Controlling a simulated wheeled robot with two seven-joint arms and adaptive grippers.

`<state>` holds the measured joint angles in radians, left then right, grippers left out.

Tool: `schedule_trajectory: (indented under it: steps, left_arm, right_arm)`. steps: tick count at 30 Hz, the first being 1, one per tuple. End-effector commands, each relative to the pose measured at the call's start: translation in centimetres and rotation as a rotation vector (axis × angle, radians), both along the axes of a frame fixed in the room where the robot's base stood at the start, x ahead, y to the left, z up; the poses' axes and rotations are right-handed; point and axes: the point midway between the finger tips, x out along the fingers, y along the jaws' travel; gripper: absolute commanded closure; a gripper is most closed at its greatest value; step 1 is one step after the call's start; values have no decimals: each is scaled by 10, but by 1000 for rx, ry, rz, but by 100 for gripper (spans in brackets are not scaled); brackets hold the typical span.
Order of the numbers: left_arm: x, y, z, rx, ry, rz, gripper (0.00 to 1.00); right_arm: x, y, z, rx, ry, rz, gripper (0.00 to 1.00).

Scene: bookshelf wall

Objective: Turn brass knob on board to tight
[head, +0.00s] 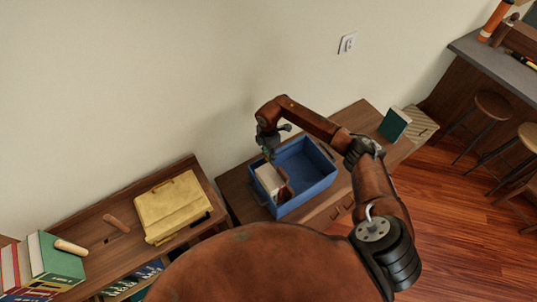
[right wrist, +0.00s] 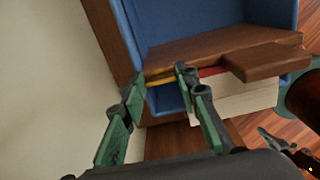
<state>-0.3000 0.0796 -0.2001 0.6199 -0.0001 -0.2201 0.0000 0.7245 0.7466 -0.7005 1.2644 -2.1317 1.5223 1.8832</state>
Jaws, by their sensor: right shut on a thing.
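My right gripper (head: 270,150) is over the left end of a blue crate, pointing down. In the right wrist view, its two green-and-black fingers (right wrist: 160,79) stand on either side of a small yellow, brass-coloured piece (right wrist: 159,80), which I take to be the knob. The fingers are closed on it. It lies at the edge of a brown wooden board (right wrist: 225,45), with a red strip beside it. The board also shows in the crate in the head view (head: 284,191). How far the knob is turned cannot be told. My left gripper is not in view.
The blue crate (head: 325,179) stands on a wooden cabinet and also holds a pale block (head: 267,178). A green book (head: 394,124) stands to the right. A yellow folder (head: 172,207) lies on the left shelf. The wall is close behind.

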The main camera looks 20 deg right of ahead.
Motion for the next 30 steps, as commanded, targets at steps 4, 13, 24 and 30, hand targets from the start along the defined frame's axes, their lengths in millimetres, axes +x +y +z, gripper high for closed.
schedule_trajectory:
  steps: [4, 13, 24, 30]
  left_arm:
    - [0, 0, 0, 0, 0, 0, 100]
    - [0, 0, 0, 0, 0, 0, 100]
    - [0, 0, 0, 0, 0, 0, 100]
    - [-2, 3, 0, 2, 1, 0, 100]
  right_arm:
    - [0, 5, 0, 9, 0, -5, 95]
    - [-1, 6, 0, 11, 0, -3, 69]
    - [-1, 5, 0, 10, 2, -1, 54]
    - [-1, 5, 0, 9, 2, -1, 54]
